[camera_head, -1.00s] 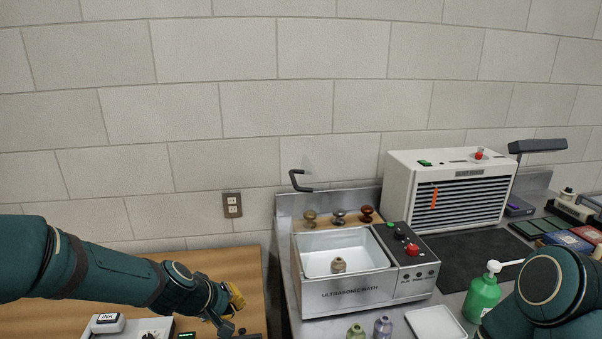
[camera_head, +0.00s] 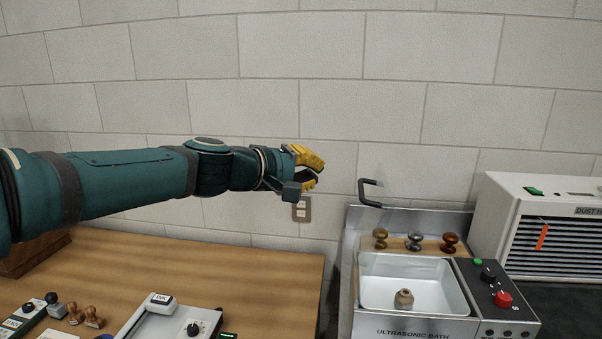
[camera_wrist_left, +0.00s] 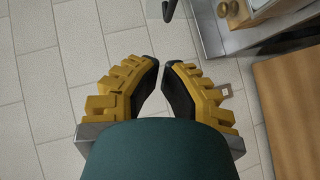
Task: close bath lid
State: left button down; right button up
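The ultrasonic bath (camera_head: 415,327) is a white box with an open basin, seen lower right in the head view. Its lid (camera_head: 381,176) looks clear and faint and stands raised behind the basin. The lid's black bent handle (camera_head: 371,194) points left, at the back left of the bath. A small brown knob-shaped object (camera_head: 403,299) sits in the basin. My left gripper (camera_head: 319,173) is open and empty, left of the handle and apart from it. Its yellow fingers with black pads (camera_wrist_left: 159,61) show in the wrist view, with part of the black handle (camera_wrist_left: 169,8) beyond them. My right gripper is out of view.
A control panel (camera_head: 493,290) is on the bath's right, and a white dust unit (camera_head: 540,225) stands beyond.

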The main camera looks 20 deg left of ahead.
pick_arm(q)
jog(key=w+d+f, duration=0.2)
jog(key=w+d, duration=0.3)
jog(key=shift+d+f+b, duration=0.4)
jog(key=shift+b, duration=0.05)
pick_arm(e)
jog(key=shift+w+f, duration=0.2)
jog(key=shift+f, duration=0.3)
pick_arm(q)
jog(key=shift+w, duration=0.1)
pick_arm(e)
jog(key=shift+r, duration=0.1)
